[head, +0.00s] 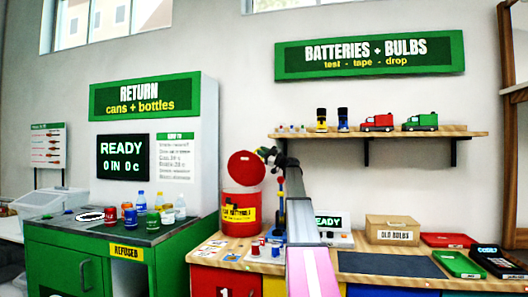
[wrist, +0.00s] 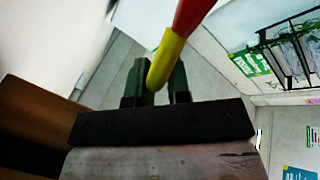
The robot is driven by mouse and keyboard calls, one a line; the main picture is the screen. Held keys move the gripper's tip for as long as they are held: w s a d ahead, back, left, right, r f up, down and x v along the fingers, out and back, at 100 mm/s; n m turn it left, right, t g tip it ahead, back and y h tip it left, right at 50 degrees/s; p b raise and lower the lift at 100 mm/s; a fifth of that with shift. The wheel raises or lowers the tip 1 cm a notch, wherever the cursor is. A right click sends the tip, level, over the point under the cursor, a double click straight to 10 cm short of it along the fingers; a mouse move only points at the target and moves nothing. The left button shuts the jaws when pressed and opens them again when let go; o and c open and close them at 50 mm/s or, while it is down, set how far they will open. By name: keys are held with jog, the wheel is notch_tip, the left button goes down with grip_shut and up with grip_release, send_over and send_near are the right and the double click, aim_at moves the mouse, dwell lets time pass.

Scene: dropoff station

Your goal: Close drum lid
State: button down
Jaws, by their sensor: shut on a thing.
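The red drum (head: 240,206) with a yellow battery label stands at the left end of the wooden counter. Its round red lid (head: 244,168) is raised and tilted up above the drum, its disc face towards the head camera. My gripper (head: 267,154) is at the lid's upper right edge. In the wrist view, my gripper's dark fingers (wrist: 160,82) stand on both sides of a yellow-tipped red piece (wrist: 166,60), which seems to be part of the lid. The grip contact is small and partly hidden in the head view.
My arm crosses the counter's middle. A cardboard box (head: 392,229), a red case (head: 447,240) and a green device (head: 458,264) lie to the right. The green return machine (head: 115,250) with cans and bottles stands left. A wooden shelf (head: 400,134) hangs above.

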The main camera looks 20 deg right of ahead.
jog(key=shift+s+a+f+n+g+y, duration=0.3)
jog(key=shift+s+a+f+n, duration=0.1)
jog(key=shift+s+n, duration=0.25)
jog(key=shift+s+a+f+n+g+y, duration=0.3)
jog(key=shift+s+a+f+n, duration=0.1)
jog(key=shift+s+n, duration=0.3)
jog(key=shift+s+a+f+n+g+y, duration=0.25)
jog(key=shift+s+a+f+n, duration=0.2)
jog(key=shift+n, duration=0.3)
jog(key=shift+r, duration=0.1)
jog(key=c, duration=1.1)
grip_release()
jog(key=shift+s+d, duration=0.1)
jog(key=v, duration=1)
jog(key=shift+s+d, duration=0.2)
jog(key=shift+d, duration=0.05)
